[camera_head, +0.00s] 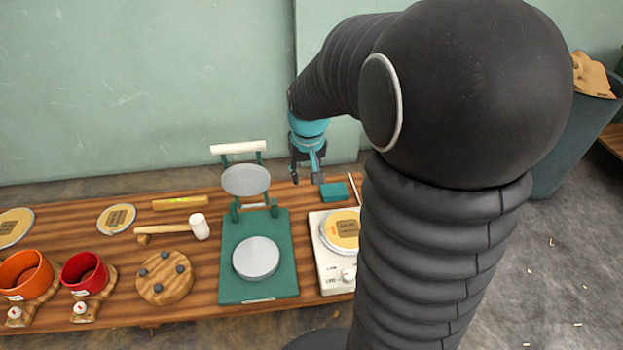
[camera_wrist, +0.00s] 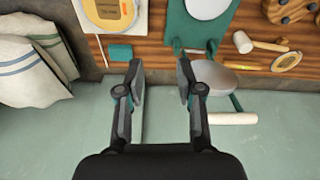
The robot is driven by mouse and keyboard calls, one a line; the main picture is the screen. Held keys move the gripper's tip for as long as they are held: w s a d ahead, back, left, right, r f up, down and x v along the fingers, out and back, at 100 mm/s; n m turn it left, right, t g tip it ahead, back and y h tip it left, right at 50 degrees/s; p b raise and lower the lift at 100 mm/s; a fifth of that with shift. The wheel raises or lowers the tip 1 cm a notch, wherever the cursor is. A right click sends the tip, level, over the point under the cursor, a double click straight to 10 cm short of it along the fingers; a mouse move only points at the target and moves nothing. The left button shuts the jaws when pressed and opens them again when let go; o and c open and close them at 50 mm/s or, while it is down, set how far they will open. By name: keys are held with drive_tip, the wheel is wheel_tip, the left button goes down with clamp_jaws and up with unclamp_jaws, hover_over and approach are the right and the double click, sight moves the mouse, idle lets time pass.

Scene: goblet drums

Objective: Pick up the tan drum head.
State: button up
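Three tan discs with dark labels, which look like drum heads, show in the head view. One (camera_head: 343,231) lies on a white scale-like device (camera_head: 330,262), partly hidden by my arm. Another (camera_head: 116,218) lies flat on the bench near the mallet, and one (camera_head: 15,227) lies at the far left edge. In the wrist view the disc on the white device shows at the top left (camera_wrist: 108,10). My gripper (camera_head: 308,178) hangs above the bench's back edge, behind the white device. Its two fingers (camera_wrist: 160,75) are apart with nothing between them.
A green press (camera_head: 282,255) with a raised grey plate (camera_head: 246,180) stands left of my gripper. A teal block (camera_head: 334,192) lies nearby. A mallet (camera_head: 200,227), a knobbed wooden disc (camera_head: 165,279), red (camera_head: 84,272) and orange (camera_head: 25,275) cups stand left. The wall is behind.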

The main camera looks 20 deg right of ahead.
drive_tip(key=w+d+f, duration=0.2)
drive_tip(key=d+f, duration=0.1)
drive_tip(key=f, duration=0.6)
drive_tip(key=w+d+f+m+g, duration=0.1)
drive_tip(key=w+d+f, duration=0.2)
drive_tip(key=f, duration=0.6)
drive_tip(key=w+d+f+g, duration=0.1)
drive_tip(key=w+d+f, duration=0.2)
drive_tip(key=f, duration=0.7)
drive_tip(key=shift+w+a+f, duration=0.1)
drive_tip(key=shift+f, duration=1.45)
drive_tip(key=shift+a+f, duration=0.1)
drive_tip(key=shift+f, duration=1.45)
clamp_jaws()
